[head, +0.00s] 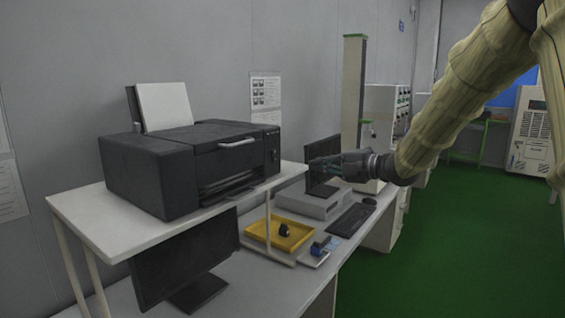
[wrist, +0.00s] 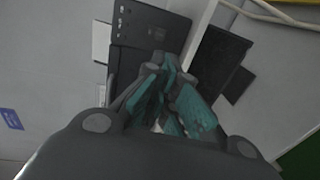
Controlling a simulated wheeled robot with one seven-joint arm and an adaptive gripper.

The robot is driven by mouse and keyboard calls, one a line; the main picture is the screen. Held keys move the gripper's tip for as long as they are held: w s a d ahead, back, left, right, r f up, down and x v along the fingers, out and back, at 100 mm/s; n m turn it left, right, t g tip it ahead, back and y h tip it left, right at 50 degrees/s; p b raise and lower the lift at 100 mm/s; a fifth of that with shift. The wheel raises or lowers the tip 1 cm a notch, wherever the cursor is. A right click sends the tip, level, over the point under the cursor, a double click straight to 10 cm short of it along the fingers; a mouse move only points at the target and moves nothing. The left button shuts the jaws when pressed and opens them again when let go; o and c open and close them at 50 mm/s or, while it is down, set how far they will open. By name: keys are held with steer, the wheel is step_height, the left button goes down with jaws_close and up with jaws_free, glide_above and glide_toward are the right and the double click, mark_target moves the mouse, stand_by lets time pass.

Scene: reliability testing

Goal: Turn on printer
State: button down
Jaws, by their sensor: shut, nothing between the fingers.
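A black printer (head: 190,165) stands on the white raised shelf, with white paper (head: 164,106) upright in its rear feed. Its front faces right and carries a light handle and a small control area (head: 272,153) at the right end. My gripper (head: 318,164) is shut and empty, in the air to the right of the printer and apart from it. In the wrist view the teal fingertips (wrist: 172,100) are together, and the dark printer (wrist: 145,35) shows beyond them, partly hidden by the fingers. I cannot tell whether the printer is on.
The white shelf (head: 95,225) stands over a desk. Below are a monitor (head: 185,262), a yellow tray (head: 262,232) holding a small dark object, and a keyboard (head: 350,218). Another monitor (head: 322,150) stands behind my gripper. The green floor (head: 470,240) at right is clear.

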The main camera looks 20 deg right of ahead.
mark_target(275, 155)
steer(key=shift+w+a, duration=0.1)
steer(key=p+x, duration=0.5)
steer(key=x, duration=0.8)
steer(key=shift+w+a, duration=0.15)
steer(key=shift+w, duration=0.15)
